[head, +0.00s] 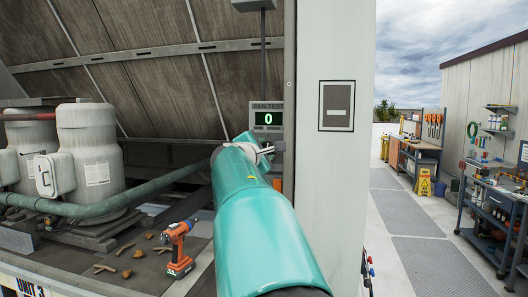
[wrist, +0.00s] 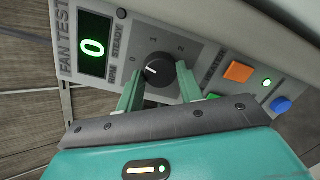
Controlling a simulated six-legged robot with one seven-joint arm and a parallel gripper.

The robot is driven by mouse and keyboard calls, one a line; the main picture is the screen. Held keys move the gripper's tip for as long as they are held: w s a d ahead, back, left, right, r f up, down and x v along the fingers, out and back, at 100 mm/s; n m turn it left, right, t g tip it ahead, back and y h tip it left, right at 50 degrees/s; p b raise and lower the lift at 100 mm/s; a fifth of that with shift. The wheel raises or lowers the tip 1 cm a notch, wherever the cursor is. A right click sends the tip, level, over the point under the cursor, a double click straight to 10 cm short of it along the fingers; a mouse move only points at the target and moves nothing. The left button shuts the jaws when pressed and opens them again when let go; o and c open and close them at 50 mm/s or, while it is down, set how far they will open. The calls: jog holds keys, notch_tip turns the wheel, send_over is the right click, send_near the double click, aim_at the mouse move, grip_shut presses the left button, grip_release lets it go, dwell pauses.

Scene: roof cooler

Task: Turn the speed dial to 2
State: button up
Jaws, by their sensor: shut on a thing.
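The speed dial (wrist: 163,72) is a round black knob with a white pointer line, on a grey panel marked FAN TEST (wrist: 205,50). Small numbers are printed around the dial; the pointer is on its left side, towards the 0 mark. A display (wrist: 93,46) shows a green 0; it also shows in the head view (head: 268,118). My gripper (wrist: 160,76) has its two green fingers on either side of the dial, shut on it. In the head view my gripper (head: 264,151) is at the panel's lower part, and my arm hides the dial.
An orange button (wrist: 238,72), a lit green lamp (wrist: 267,83) and a blue button (wrist: 281,105) sit to the right of the dial. In the head view an orange drill (head: 178,250) stands on the ledge. A white wall (head: 335,190) stands right of my arm.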

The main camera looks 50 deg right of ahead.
jog(key=m, duration=0.6)
jog(key=m+t+y, duration=0.1)
jog(key=m, duration=0.5)
jog(key=m+t+y, duration=0.1)
jog(key=m, duration=0.6)
jog(key=shift+s+d+r, duration=0.1)
jog(key=shift+s+r, duration=0.05)
jog(key=shift+s, duration=0.1)
jog(key=shift+m, duration=0.3)
jog(key=o, duration=1)
jog(key=v, duration=1.4)
jog(key=shift+s, duration=0.1)
